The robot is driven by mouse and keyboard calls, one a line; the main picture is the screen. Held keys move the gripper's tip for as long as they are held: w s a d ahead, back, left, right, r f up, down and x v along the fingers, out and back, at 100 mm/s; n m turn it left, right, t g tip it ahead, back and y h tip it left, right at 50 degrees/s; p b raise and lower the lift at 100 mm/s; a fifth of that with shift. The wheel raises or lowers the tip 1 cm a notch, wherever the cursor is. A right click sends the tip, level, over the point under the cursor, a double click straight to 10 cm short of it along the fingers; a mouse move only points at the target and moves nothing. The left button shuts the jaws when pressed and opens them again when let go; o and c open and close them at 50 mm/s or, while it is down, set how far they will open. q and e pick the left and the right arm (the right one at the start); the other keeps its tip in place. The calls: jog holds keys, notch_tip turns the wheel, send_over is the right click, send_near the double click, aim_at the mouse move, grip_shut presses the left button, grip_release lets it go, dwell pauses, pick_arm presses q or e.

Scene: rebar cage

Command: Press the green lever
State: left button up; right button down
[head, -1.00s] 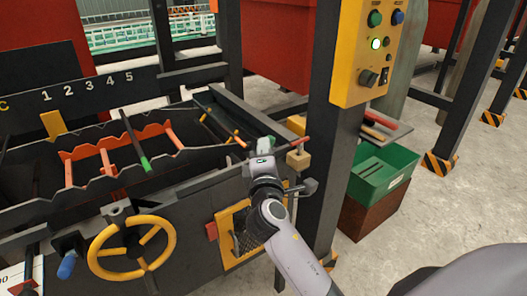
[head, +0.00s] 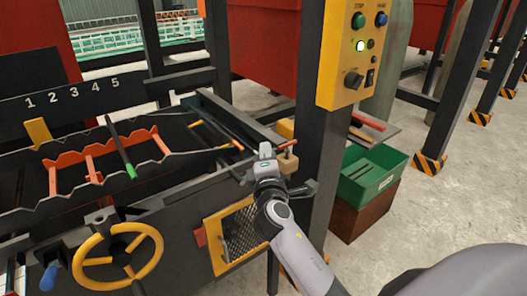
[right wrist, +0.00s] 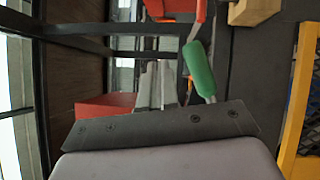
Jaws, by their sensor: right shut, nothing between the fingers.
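A green lever handle (right wrist: 199,69) on a pale metal rod shows in the right wrist view, just right of my gripper's fingers. A gap shows between them in the picture; I cannot tell if they touch. My right gripper (head: 265,151) is shut and empty at the right end of the machine, beside a wooden block (head: 287,164). Its grey fingers also show in the right wrist view (right wrist: 157,86). In the head view the lever is not clearly seen, probably hidden by my gripper. My left gripper is not in view.
A dark trough holds orange racks and a green-tipped bar (head: 119,148). A yellow handwheel (head: 118,257) and yellow-framed mesh (head: 241,234) are on the machine's front. A post with a yellow control panel (head: 350,55) stands right of my gripper, near a green bin (head: 372,176).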

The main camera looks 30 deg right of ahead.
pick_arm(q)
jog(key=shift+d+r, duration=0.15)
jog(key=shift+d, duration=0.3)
pick_arm(e)
jog(key=shift+d+f+m+g, duration=0.4)
jog(key=shift+d+f+m, duration=0.1)
jog(key=shift+m, duration=0.1)
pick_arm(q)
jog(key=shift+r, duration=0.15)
pick_arm(e)
jog(key=shift+r, duration=0.15)
